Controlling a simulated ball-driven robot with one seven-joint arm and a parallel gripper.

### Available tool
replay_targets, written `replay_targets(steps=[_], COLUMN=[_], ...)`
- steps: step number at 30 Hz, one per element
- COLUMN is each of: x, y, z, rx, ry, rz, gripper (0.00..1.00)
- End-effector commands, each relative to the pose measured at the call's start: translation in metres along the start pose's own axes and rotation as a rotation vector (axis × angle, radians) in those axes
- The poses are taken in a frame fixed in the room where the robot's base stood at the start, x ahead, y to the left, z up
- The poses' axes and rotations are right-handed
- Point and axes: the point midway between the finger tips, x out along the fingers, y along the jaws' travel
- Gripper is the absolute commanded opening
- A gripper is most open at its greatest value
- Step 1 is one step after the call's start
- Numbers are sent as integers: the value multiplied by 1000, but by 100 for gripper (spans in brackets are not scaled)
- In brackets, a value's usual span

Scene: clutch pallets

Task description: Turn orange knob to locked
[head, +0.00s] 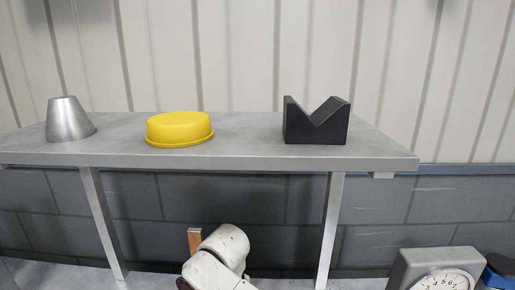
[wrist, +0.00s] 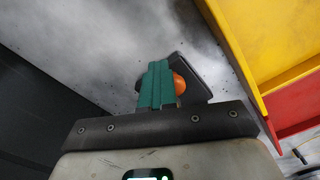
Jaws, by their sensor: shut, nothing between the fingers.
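In the wrist view, my gripper (wrist: 157,88) has its green fingers closed together. An orange knob (wrist: 180,84) shows just to the right of the fingertips, partly hidden behind them. I cannot tell whether the fingers touch it. Behind it is a dark, angular plate (wrist: 195,74) on a mottled grey surface. The knob's markings and its locked position are not visible. In the head view, my white arm shows at the bottom, but the gripper and the knob cannot be made out there.
In the wrist view, a yellow bin (wrist: 262,40) and a red bin (wrist: 295,105) stand close at right. In the head view, a raised grey shelf (head: 250,158) holds a metal cone (head: 69,120), a yellow round dish (head: 179,129) and a black V-block (head: 316,122). A dial scale (head: 436,268) stands lower right.

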Motion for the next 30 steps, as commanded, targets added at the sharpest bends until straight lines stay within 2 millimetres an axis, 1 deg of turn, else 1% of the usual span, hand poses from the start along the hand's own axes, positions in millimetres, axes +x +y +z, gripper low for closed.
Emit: replay_targets(steps=[1, 30], x=[1, -1], y=[-4, -14], z=[-2, -1], rx=[-6, -8], ry=[3, 7], rz=[-6, -4], gripper=[0, 0])
